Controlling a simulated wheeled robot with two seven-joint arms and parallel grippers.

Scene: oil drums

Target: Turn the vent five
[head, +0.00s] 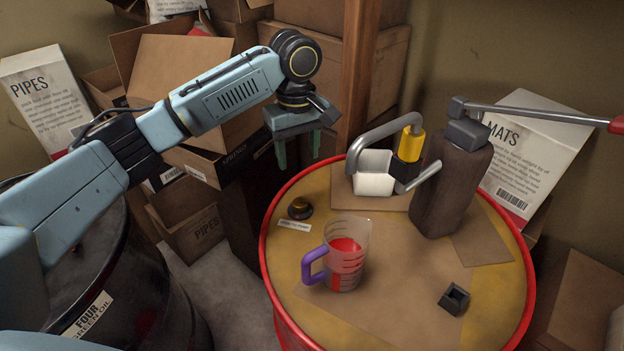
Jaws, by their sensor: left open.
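A small round dark cap with a brassy ring (300,208), which looks like the vent, sits on the yellow-brown top of a red-rimmed drum (285,262), at its left side. A small white label (294,225) lies beside it, its print too small to read, so I cannot confirm the number five. My left gripper (298,153) is open and empty, its fingers pointing down. In the picture it is above the cap, apart from it. My right gripper is not in view.
A clear jug (348,262) with purple handle holds red liquid near the cap. A dark hand pump (453,185) with spout, a white container (373,178) and a small black block (453,299) stand on the drum. Drum four (130,280) is at left; boxes (185,75) behind.

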